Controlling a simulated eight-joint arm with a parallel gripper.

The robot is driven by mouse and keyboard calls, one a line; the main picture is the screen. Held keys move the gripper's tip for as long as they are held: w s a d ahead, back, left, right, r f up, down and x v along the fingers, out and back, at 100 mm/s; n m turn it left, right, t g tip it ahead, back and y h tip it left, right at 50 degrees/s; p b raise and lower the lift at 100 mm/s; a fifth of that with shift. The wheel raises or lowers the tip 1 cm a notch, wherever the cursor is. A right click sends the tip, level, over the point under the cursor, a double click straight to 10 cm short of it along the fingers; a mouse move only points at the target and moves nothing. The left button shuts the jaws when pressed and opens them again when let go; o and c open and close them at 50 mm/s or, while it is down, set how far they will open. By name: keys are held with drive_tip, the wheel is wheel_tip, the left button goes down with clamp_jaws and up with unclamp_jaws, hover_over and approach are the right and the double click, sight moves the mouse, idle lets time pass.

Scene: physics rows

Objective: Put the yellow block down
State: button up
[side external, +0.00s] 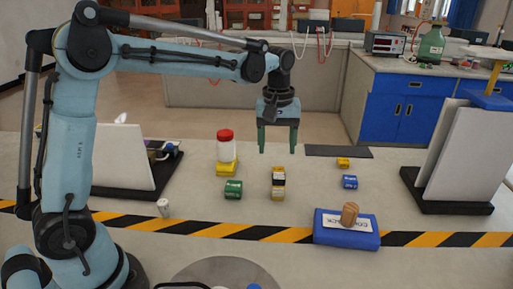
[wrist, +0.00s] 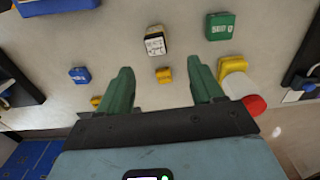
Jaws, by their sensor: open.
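My gripper (side external: 278,150) is open and empty, pointing down above the table; its two green fingers (wrist: 163,88) also show in the wrist view. A small yellow block (wrist: 164,75) lies on the table, appearing between the fingertips in the wrist view. In the side view this yellow block (side external: 279,170) shows below the gripper, just behind a black, white and yellow labelled block (side external: 278,184). Another small yellow block (side external: 343,162) lies to the right. No block is held.
A green block (side external: 233,189) and a blue block (side external: 350,182) stand on the table. A blue pad with a wooden cylinder (side external: 350,213) lies at the front right. White panels on dark stands are at both sides. A small white item (side external: 163,208) is front left.

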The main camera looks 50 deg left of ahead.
sight(279, 176)
drive_tip(key=shift+w+f, duration=0.2)
drive_tip(key=shift+f, duration=0.2)
wheel_tip(279, 176, down, 6)
drive_tip(key=shift+f, duration=0.15)
drive_tip(key=shift+w+d+f, duration=0.1)
drive_tip(key=shift+f, duration=1.25)
drive_tip(key=shift+w+d+f, duration=0.1)
drive_tip(key=shift+f, duration=1.25)
drive_tip(key=shift+r, duration=0.1)
drive_tip(key=c, duration=1.2)
